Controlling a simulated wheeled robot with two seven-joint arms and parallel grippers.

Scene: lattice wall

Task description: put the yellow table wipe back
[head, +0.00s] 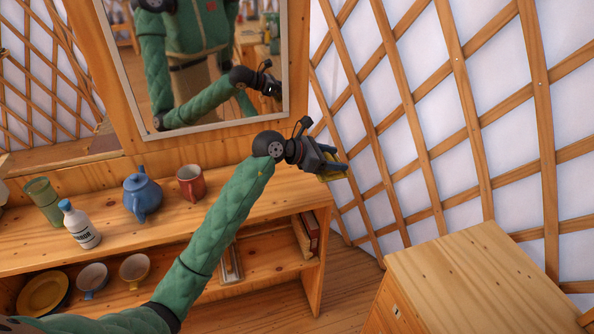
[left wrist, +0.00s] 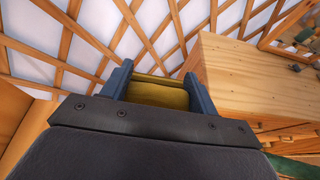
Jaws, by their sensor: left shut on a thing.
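My left gripper (head: 334,168) is held out past the right end of the wooden shelf, in front of the lattice wall. It is shut on the yellow table wipe (head: 337,172), which is partly hidden by the fingers. In the left wrist view the yellow wipe (left wrist: 158,94) shows between the two blue-grey fingers of the left gripper (left wrist: 160,85). The wipe is in the air, apart from the shelf and the cabinet. My right gripper is not in view.
The wooden shelf (head: 160,235) carries a blue teapot (head: 143,196), a red mug (head: 190,183), a white bottle (head: 81,226) and a green cup (head: 43,200). Cups and a yellow plate (head: 43,294) stand below. A mirror (head: 215,80) hangs above. A wooden cabinet (head: 490,275) stands right.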

